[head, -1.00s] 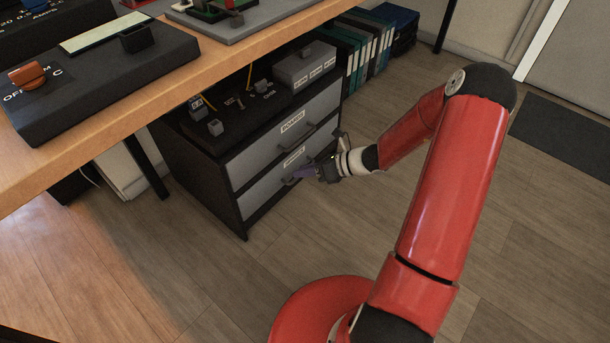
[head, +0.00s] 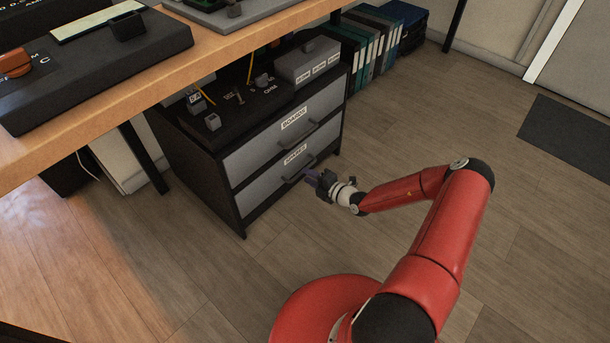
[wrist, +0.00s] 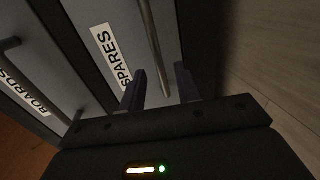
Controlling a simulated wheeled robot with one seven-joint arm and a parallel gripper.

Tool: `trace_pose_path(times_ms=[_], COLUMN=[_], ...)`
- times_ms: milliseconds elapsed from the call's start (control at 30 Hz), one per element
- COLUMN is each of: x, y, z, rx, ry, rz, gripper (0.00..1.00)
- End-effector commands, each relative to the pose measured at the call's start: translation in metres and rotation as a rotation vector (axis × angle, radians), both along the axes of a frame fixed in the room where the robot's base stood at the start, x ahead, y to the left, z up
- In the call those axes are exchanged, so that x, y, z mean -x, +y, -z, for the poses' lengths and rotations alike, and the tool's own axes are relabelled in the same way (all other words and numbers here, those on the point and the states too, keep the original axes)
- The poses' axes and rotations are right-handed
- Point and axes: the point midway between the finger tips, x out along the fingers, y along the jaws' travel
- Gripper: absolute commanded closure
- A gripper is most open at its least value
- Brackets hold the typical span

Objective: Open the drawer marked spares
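The spares drawer (head: 262,195) is the lower grey front of a black cabinet under the bench, and it is closed. Its "SPARES" label shows in the head view (head: 296,154) and in the wrist view (wrist: 112,55). Its bar handle (head: 300,170) also shows in the wrist view (wrist: 155,50), running toward the space between the fingers. My gripper (head: 311,178) is just in front of the handle. In the wrist view the two purple fingers (wrist: 160,88) are apart, one on each side of the handle's line. Whether they touch the bar I cannot tell.
The boards drawer (head: 262,145) above is closed, with its own bar handle (head: 298,135). The wooden bench top (head: 240,50) overhangs the cabinet. Binders (head: 370,50) stand behind it. The floor (head: 400,130) to the right is clear.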

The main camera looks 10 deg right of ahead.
Motion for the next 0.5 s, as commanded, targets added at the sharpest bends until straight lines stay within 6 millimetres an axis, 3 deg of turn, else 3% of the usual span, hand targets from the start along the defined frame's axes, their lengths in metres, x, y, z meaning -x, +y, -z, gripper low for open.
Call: trace_pose_path(times_ms=[200, 500], x=[-0.019, -0.022], y=[0.014, 0.016], z=[0.005, 0.005], rx=[0.002, 0.001], ry=[-0.001, -0.001], rz=[0.000, -0.001], gripper=[0.67, 0.67])
